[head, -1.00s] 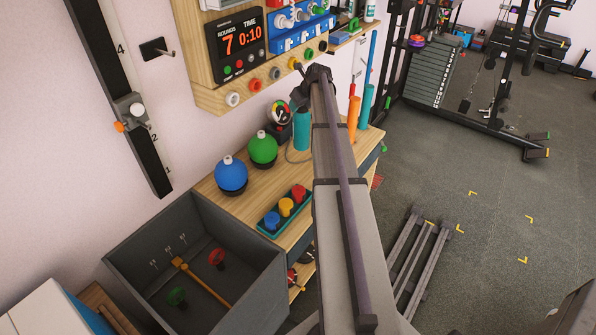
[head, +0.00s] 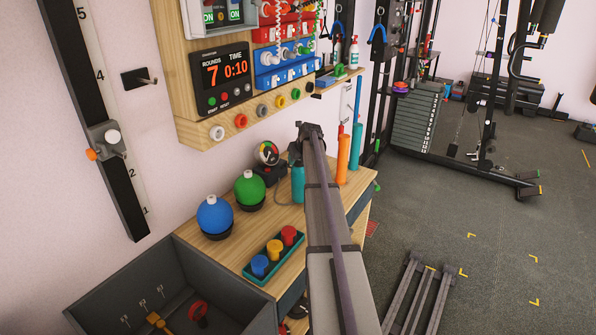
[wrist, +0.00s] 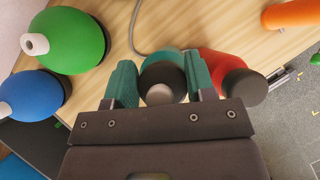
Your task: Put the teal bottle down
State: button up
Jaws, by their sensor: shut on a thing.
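My gripper (wrist: 161,86) has teal fingers and is shut on the teal bottle (wrist: 161,54), with one finger on each side. The bottle's dark cap (wrist: 165,80) faces the wrist camera. The bottle is above or on the wooden bench; I cannot tell whether its base touches. A red bottle (wrist: 222,70) with a dark cap stands close to the right finger in the wrist view.
A green ball-shaped thing (head: 249,188) and a blue one (head: 214,214) stand left on the bench (head: 236,243). A tray of coloured knobs (head: 259,268) lies in front. An orange cylinder (head: 342,160) is to the right. A grey cable runs behind the bottle.

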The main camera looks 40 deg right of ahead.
notch_tip(320, 180, down, 2)
jog(key=shift+f+b, duration=0.25)
jog(key=shift+b, duration=0.15)
jog(key=shift+r+p, duration=0.3)
jog(key=shift+f, duration=0.2)
jog(key=o, duration=1.3)
jog(key=shift+c, duration=0.2)
jog(key=shift+r, duration=0.1)
jog(key=shift+r, duration=0.2)
jog(key=p+v, duration=1)
jog(key=v, duration=0.2)
